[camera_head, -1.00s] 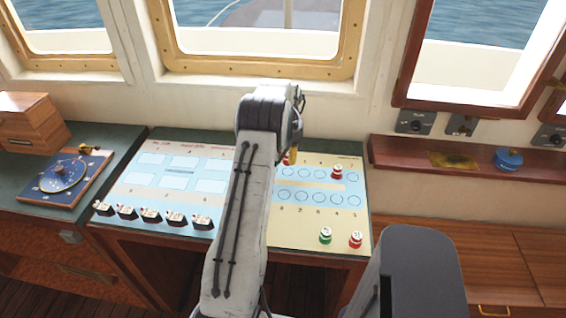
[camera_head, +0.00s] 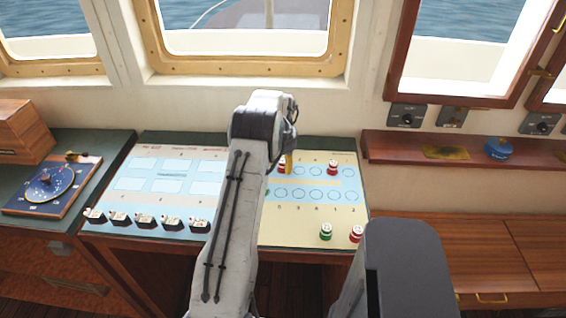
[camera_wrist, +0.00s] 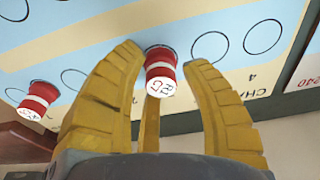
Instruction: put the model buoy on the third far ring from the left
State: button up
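In the wrist view a red-and-white model buoy (camera_wrist: 160,72) with a marked white top stands on the board between the fingers of my gripper (camera_wrist: 165,65). The yellow fingers are spread, with a gap to the buoy on both sides. A second red-and-white buoy (camera_wrist: 37,100) is at the left, outside the fingers. In the head view my gripper (camera_head: 289,163) is over the far part of the board, mostly hidden by my arm. A red buoy (camera_head: 333,167) stands at the far rings, right of it. Some rings are hidden by my arm.
A green buoy (camera_head: 326,231) and a red buoy (camera_head: 356,233) stand at the board's near right. Several small black-and-white pieces (camera_head: 145,220) line its near left edge. A brown shelf (camera_head: 400,150) with a blue object (camera_head: 497,149) is at the right. Empty rings (camera_head: 315,196) lie between.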

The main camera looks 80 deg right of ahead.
jog(key=shift+o, duration=0.6)
